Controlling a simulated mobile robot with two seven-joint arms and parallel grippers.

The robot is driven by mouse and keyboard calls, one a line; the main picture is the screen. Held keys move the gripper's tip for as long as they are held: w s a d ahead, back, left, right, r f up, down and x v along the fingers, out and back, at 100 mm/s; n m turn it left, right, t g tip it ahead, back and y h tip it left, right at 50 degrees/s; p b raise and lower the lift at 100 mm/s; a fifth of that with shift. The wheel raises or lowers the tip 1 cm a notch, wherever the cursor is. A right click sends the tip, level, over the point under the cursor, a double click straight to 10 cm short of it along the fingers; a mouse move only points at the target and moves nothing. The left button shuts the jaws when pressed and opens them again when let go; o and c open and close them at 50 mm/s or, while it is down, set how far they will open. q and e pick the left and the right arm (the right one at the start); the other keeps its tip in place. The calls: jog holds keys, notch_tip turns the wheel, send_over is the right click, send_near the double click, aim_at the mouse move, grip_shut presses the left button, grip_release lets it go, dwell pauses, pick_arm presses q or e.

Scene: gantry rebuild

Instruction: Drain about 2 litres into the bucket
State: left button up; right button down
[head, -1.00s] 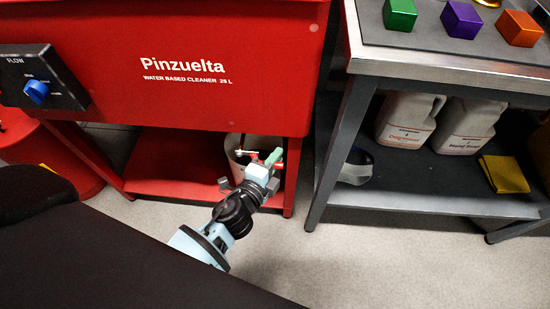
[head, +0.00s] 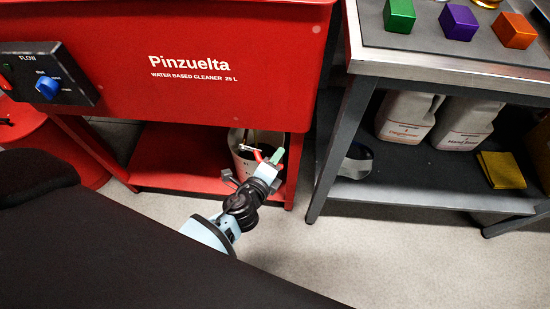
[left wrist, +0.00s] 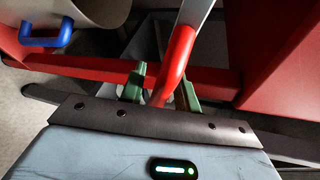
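The red washer (head: 200,110) labelled Pinzuelta stands in front of me, its flow knob (head: 47,88) blue on a black panel. The light bucket (head: 241,166) stands on the red lower shelf, partly hidden behind my left gripper (head: 268,160). A red handle (head: 257,155) shows at the bucket's mouth. In the left wrist view the red handle (left wrist: 178,62) passes slantwise between the green fingers of my left gripper (left wrist: 163,85). The fingers stand apart with some gap beside the handle; firm contact does not show. The liquid level in the bucket cannot be made out. My right gripper is out of view.
A grey metal bench (head: 450,65) on the right carries green, purple and orange cubes. White jugs (head: 408,115) and a yellow cloth (head: 501,170) are on its lower shelf. A bench leg (head: 340,150) stands right of the bucket. A blue handle (left wrist: 45,38) shows in the left wrist view.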

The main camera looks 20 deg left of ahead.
pick_arm(q)
jog(key=shift+o, duration=0.3)
jog(key=p+v, duration=0.1)
jog(key=v, duration=0.6)
jog(key=shift+s, duration=0.4)
jog(key=shift+r, duration=0.15)
